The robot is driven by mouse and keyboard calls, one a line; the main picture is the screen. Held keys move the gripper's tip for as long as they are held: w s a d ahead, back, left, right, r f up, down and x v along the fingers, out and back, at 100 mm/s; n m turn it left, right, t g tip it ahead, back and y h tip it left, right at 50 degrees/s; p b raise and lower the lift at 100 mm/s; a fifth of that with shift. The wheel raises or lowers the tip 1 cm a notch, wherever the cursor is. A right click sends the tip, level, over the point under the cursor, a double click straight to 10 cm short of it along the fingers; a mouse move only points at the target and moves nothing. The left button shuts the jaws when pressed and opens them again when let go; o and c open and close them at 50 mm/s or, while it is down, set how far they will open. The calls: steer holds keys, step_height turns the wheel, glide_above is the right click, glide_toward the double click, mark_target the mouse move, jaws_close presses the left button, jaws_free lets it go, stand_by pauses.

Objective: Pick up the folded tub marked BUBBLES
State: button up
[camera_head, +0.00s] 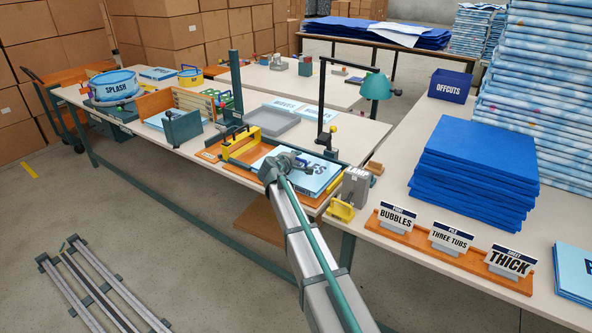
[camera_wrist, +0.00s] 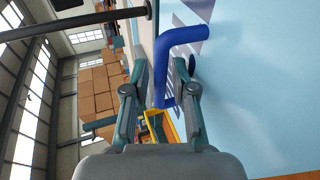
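The folded tub marked BUBBLES (camera_head: 318,183) is a flat light-blue piece lying on the orange-edged fixture at the front of the long table. Only the end of its lettering shows in the head view; my arm covers part of it. Its light-blue face appears to fill the right of the wrist view (camera_wrist: 265,90). My gripper (camera_head: 295,163) is low over the tub's left part. In the wrist view, the fingers are apart (camera_wrist: 158,92), with a bent blue tube (camera_wrist: 185,36) reaching between them. I cannot tell whether they touch it.
A yellow clamp bar (camera_head: 240,143) stands left of the tub. A grey LAMP box (camera_head: 355,187) and a dark post with a green lamp (camera_head: 376,87) stand close by. A sign rack (camera_head: 430,245) and blue sheet stack (camera_head: 475,165) are on the right table.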

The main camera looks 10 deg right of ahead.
steer(key=shift+c, duration=0.3)
jaws_close()
steer(key=shift+r, duration=0.2)
